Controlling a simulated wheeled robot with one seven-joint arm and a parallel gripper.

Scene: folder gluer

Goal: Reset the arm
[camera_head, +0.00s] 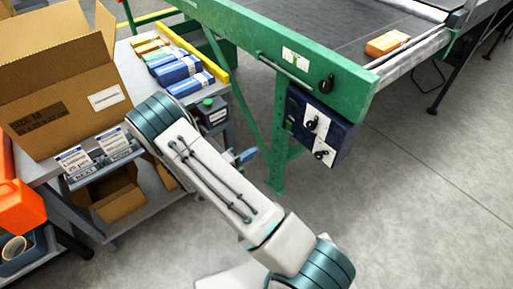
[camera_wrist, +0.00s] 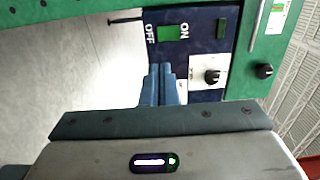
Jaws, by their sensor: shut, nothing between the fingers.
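My gripper (camera_wrist: 162,84) shows in the wrist view with its two blue-grey fingers pressed together, empty. The fingers point toward a dark blue control box (camera_wrist: 205,50) with a green ON/OFF switch (camera_wrist: 170,33) and a black knob on a white plate (camera_wrist: 211,76). The picture does not settle whether the fingertips touch the box. In the head view my arm reaches up and left from the bottom, bent at a teal joint. It hides most of the gripper; bluish fingertips (camera_head: 245,157) show past its right side, left of the control box (camera_head: 323,155).
The green machine frame (camera_head: 275,50) carries a dark belt (camera_head: 370,25) with an orange box (camera_head: 387,43). At left, a grey table (camera_head: 125,55) holds a large open carton (camera_head: 60,80) and several small boxes (camera_head: 175,70). An orange bin (camera_head: 20,205) stands far left. Floor at right is clear.

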